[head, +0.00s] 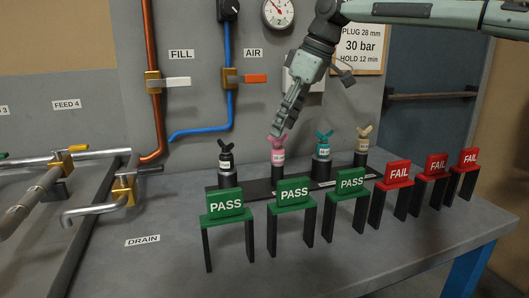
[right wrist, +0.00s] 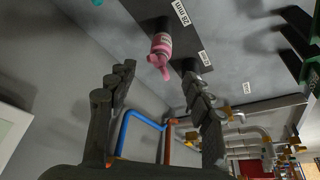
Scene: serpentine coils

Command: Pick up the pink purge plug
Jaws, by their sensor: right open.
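The pink purge plug (head: 277,152) stands upright on a dark post in the rack, second from the left, with a white label and a winged top. It also shows in the right wrist view (right wrist: 161,48), ahead of and between the finger ends. My right gripper (head: 281,130) reaches down from the upper right, with its fingertips at or just above the plug's top in the head view. In the right wrist view my right gripper (right wrist: 160,80) is open, with nothing held between its fingers. Whether a finger touches the plug I cannot tell. My left gripper is not in view.
A black plug (head: 226,157) stands left of the pink one; a teal plug (head: 322,150) and a beige plug (head: 364,138) stand right. Green PASS signs (head: 293,191) and red FAIL signs (head: 398,173) stand in front. A blue pipe (head: 205,128) runs behind.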

